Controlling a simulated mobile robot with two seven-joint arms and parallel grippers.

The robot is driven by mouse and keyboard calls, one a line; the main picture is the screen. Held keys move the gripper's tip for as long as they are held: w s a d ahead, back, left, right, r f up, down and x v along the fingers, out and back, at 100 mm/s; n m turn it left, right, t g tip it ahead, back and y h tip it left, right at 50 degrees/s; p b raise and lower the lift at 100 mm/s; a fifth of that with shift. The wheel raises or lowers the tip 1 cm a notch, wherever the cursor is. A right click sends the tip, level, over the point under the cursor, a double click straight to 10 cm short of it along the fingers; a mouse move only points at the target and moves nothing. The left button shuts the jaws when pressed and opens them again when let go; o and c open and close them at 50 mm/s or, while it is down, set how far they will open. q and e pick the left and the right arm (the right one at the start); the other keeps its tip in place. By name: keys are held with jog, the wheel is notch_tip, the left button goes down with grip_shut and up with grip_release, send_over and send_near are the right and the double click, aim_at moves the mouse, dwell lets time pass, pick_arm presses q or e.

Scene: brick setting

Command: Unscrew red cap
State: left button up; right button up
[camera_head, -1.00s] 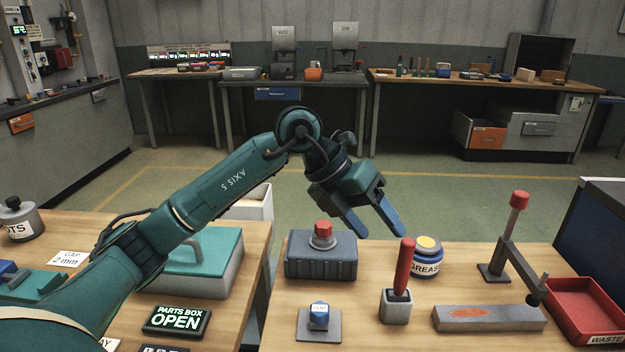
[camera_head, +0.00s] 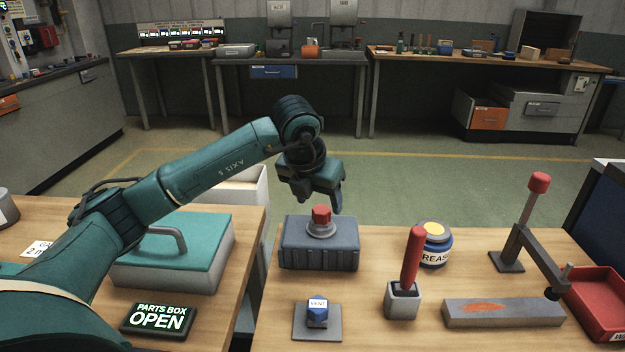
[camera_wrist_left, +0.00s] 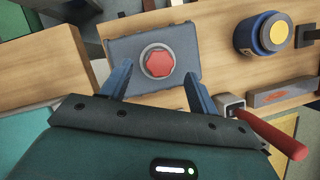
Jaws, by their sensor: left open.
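The red cap (camera_head: 321,215) sits on a grey round collar on top of a dark grey ribbed box (camera_head: 319,256) on the right-hand workbench. In the left wrist view the red cap (camera_wrist_left: 158,63) shows from above as a red polygon in its grey ring. My right gripper is not in view.
A blue VENT cap (camera_head: 317,313) on a grey plate stands in front of the box. A red-handled tool (camera_head: 412,258) stands in a grey holder to the right, near a grease jar (camera_head: 434,245). A gap separates this bench from the left one with the teal-lidded box (camera_head: 172,250).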

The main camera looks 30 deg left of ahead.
aim_at(321, 209)
pick_arm(q)
jog(key=shift+x, duration=1.75)
jog(key=shift+c, duration=0.5)
jog(key=c, duration=1.1)
jog(key=n+y, duration=0.1)
jog(key=n, duration=0.1)
jog(key=shift+w+d+n, duration=0.1)
jog(key=shift+d+n, duration=0.05)
jog(key=shift+n, duration=0.15)
jog(key=n, duration=0.2)
jog(key=n+y, duration=0.1)
jog(key=shift+n+g+y, duration=0.3)
jog(key=shift+n, duration=0.1)
